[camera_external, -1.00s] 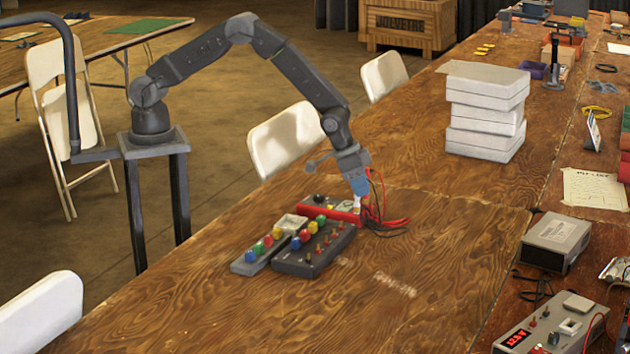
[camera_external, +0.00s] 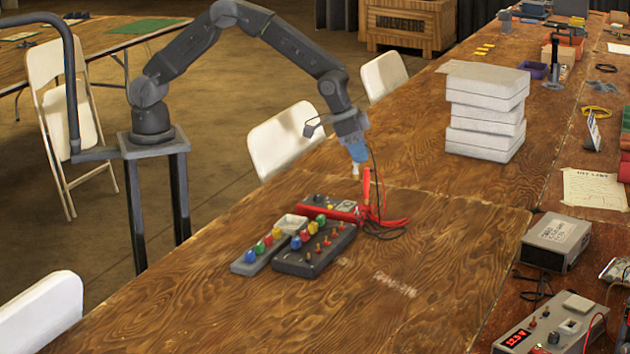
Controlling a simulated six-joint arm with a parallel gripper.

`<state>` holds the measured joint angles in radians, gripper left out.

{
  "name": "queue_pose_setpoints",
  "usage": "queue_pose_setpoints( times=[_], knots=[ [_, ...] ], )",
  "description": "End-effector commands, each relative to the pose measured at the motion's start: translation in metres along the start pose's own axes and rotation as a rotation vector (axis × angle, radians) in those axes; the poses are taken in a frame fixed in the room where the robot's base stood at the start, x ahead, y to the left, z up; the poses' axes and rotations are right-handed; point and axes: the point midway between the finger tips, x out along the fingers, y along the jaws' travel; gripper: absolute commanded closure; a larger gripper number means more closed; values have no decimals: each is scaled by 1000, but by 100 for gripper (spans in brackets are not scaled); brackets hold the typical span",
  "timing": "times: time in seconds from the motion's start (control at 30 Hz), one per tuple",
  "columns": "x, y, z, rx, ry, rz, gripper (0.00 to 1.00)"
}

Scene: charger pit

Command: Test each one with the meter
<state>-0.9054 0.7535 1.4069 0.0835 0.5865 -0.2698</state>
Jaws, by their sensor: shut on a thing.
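My gripper (camera_external: 356,158), with blue fingers, is above the table just behind the red-edged meter (camera_external: 330,203). It is shut on a small pale piece (camera_external: 355,171) that points down, too small to identify. The meter lies flat with a dark knob and a light window on its face. A red probe (camera_external: 367,183) stands upright just right of the gripper, with red and black leads (camera_external: 385,222) beside it. In front of the meter lie a grey strip with coloured round tops (camera_external: 246,266) and a dark box with several small red-orange pegs (camera_external: 298,266).
A small pale tray (camera_external: 291,222) sits between the strip and the meter. White boxes (camera_external: 487,112) are stacked farther right. A grey device with a red display (camera_external: 535,330) and a grey box (camera_external: 556,240) stand on the right table. The near wooden tabletop is clear.

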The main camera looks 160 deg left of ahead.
Motion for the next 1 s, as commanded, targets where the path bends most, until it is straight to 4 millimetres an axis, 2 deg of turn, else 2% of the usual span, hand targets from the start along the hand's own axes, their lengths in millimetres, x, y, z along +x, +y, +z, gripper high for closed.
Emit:
queue_pose_setpoints(
  times=[0.03, 0.3, 0.4, 0.5, 0.7, 1.0],
  knots=[
    [1, 20, 4, 35, -1, 12, 100],
    [1, 137, 42, 250, 9, 86, 100],
    [-2, 172, 58, 317, 13, 110, 100],
    [-4, 200, 73, 370, 16, 129, 100],
    [-7, 227, 90, 424, 20, 148, 100],
    [11, 229, 99, 431, 19, 149, 100]
  ],
)
